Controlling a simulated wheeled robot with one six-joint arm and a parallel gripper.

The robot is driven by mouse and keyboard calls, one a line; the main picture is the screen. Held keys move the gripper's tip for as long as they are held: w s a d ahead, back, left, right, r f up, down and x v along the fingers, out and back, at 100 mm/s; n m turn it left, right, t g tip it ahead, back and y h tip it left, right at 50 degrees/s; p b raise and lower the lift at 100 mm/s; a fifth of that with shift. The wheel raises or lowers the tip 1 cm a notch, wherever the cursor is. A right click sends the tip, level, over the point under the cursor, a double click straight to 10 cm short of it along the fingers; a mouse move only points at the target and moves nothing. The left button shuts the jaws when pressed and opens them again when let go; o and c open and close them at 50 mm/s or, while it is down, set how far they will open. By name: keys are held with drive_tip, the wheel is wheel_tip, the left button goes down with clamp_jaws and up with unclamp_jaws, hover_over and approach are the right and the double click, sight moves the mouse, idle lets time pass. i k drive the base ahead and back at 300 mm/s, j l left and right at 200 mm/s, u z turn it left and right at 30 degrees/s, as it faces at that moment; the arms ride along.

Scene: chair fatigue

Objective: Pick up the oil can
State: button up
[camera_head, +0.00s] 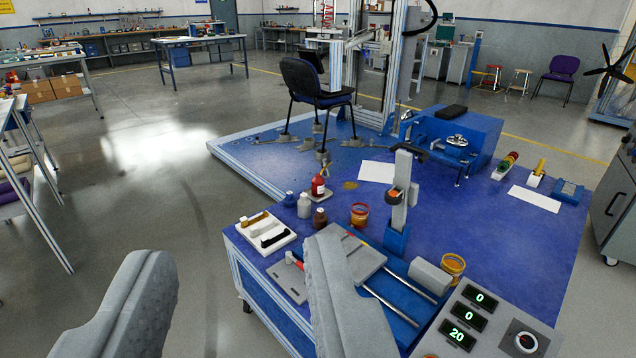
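A small red can (318,186) with a pale label and a thin spout at its top looks like the oil can. It stands upright on a small light plate on the blue bench top (500,260), near the bench's left edge. My gripper (238,255) is open and empty, its two grey padded fingers wide apart in the foreground. The can is beyond the fingers, a little right of the gap and close above the right fingertip in the picture. The gripper is not touching it.
A white bottle (304,206), a brown bottle (320,219) and an orange-rimmed jar (359,214) stand close to the can. A white tray (265,236) lies nearer. A grey upright device (402,190) and a chair (310,85) are around it. Open floor (150,170) lies left.

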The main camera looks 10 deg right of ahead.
sight(317, 182)
drive_tip(key=i+j+z, duration=0.1)
drive_tip(key=i+j, duration=0.15)
drive_tip(key=i+j+z, duration=0.15)
drive_tip(key=j, duration=0.3)
drive_tip(key=i+j+z, duration=0.1)
drive_tip(key=i+j, duration=0.15)
drive_tip(key=i+j+z, duration=0.15)
drive_tip(key=j, duration=0.35)
drive_tip(key=i+j+z, duration=0.1)
drive_tip(key=j, duration=0.3)
drive_tip(key=i+j+z, duration=0.2)
drive_tip(key=i, duration=0.25)
drive_tip(key=i+j+z, duration=0.2)
drive_tip(key=i+j, duration=0.2)
drive_tip(key=i+z, duration=0.1)
drive_tip(key=i, duration=0.2)
